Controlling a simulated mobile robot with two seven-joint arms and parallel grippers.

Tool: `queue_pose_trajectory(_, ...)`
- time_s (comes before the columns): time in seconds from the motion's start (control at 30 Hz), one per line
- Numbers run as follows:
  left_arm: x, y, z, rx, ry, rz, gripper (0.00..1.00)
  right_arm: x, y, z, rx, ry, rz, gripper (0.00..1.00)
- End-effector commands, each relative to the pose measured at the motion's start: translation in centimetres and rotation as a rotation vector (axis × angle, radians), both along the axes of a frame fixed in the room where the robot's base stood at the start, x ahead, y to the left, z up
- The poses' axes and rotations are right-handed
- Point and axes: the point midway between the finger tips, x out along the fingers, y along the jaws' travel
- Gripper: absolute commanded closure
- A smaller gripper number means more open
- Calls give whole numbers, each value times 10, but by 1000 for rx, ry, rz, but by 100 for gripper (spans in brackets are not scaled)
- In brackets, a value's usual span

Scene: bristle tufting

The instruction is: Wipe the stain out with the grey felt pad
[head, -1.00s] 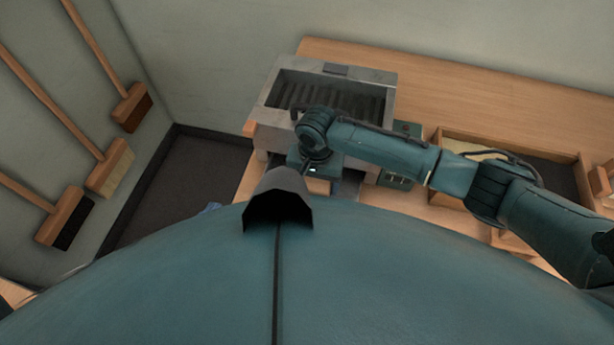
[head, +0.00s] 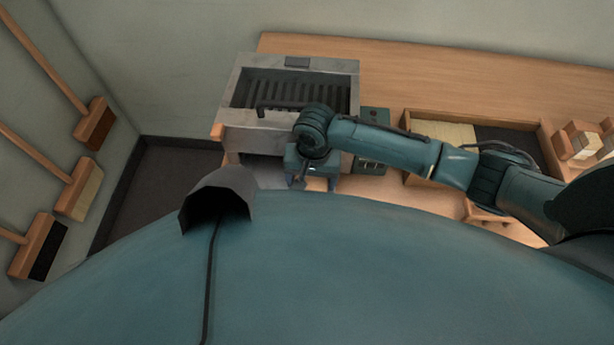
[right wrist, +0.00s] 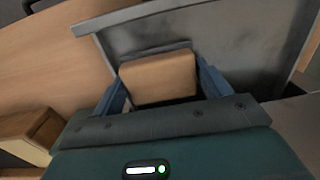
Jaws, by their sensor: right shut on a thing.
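My right gripper (head: 310,182) is at the front of the grey metal machine (head: 342,66), low by its right side. In the right wrist view its two blue fingers (right wrist: 160,92) are shut on a tan block with a thin dark grey layer along its far edge, which I take as the felt pad (right wrist: 158,78). Beyond the pad is a grey metal panel (right wrist: 275,60) with faint dark smudges. I cannot tell which smudge is the stain, or whether the pad touches the panel. My left gripper is not in view.
The machine has a dark slotted bed and stands on a wooden bench (head: 450,75). A control box (head: 372,120) stands to its right, then a wooden tray (head: 410,120). Several brooms (head: 75,190) lean or hang at the left wall.

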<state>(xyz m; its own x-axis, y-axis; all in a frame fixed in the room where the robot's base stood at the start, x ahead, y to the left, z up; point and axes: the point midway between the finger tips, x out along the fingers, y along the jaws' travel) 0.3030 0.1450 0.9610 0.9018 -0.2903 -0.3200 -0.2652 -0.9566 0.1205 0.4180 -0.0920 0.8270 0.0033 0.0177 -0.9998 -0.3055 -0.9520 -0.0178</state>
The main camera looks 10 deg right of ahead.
Motion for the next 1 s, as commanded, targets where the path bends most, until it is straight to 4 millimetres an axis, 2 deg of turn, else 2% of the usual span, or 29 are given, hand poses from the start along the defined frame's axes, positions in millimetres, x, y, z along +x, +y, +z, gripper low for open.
queue_pose_trajectory(0.03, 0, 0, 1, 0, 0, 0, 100, 1, -11, 0, -31, 8, -9, 42)
queue_pose_trajectory(0.07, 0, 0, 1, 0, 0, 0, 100, 1, -10, 0, -31, 7, -9, 42)
queue_pose_trajectory(0.4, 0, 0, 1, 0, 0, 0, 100, 11, 18, 3, -26, 5, -7, 42)
queue_pose_trajectory(0.67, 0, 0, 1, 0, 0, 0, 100, 13, 28, 3, -23, 4, -6, 42)
queue_pose_trajectory(1.0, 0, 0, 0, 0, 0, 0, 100, 21, 56, 0, -21, 5, -6, 42)
